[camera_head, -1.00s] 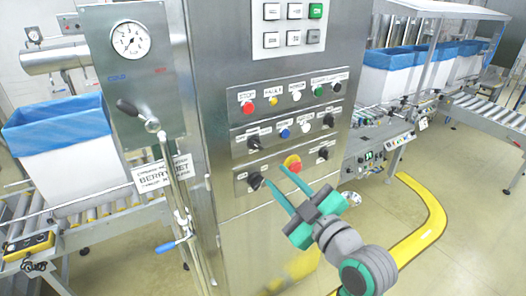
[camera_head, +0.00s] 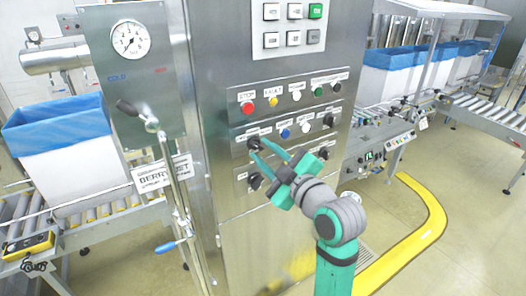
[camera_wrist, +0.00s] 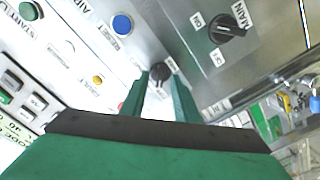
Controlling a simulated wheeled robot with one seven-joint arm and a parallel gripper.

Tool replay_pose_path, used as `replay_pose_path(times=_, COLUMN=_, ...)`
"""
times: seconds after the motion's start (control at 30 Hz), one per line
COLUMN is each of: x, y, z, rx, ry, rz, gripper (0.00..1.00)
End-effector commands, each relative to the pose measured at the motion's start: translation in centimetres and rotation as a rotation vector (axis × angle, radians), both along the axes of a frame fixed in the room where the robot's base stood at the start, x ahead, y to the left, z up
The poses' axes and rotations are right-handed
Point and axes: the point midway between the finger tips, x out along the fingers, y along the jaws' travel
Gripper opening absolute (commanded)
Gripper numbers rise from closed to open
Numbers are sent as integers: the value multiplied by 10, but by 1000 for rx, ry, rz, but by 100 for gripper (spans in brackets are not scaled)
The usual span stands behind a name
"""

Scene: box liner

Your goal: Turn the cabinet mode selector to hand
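The cabinet panel (camera_head: 225,150) faces me with rows of buttons and knobs. A black selector knob (camera_head: 254,143) sits at the left of its middle row; the label above it is too small to read. My gripper (camera_head: 257,147) is at this knob, reaching in from the lower right. In the wrist view my gripper (camera_wrist: 160,84) is open, with a green finger on each side of the black knob (camera_wrist: 160,71). I cannot tell whether the fingers touch it, or which way its pointer stands.
The MAIN selector (camera_wrist: 228,28) is close beside the fingers, below the knob in the head view (camera_head: 255,181). A blue RESET button (camera_wrist: 122,24) is near too.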

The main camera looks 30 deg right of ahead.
Motion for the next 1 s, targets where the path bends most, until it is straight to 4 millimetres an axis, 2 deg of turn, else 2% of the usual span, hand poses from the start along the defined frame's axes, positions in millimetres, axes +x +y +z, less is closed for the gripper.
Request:
replay_pose_path(times=0.13, x=8, y=1, z=0, rx=0, ry=1, rz=1, gripper=28)
replay_pose_path(times=0.4, x=10, y=1, z=0, rx=0, ry=0, rz=0, gripper=28)
replay_pose_path(times=0.43, x=10, y=1, z=0, rx=0, ry=0, rz=0, gripper=26)
replay_pose_path(times=0.53, x=9, y=1, z=0, rx=0, ry=0, rz=0, gripper=2)
replay_pose_path(times=0.57, x=9, y=1, z=0, rx=0, ry=0, rz=0, gripper=0)
replay_pose_path(times=1.0, x=9, y=1, z=0, rx=63, ry=5, rz=0, gripper=0)
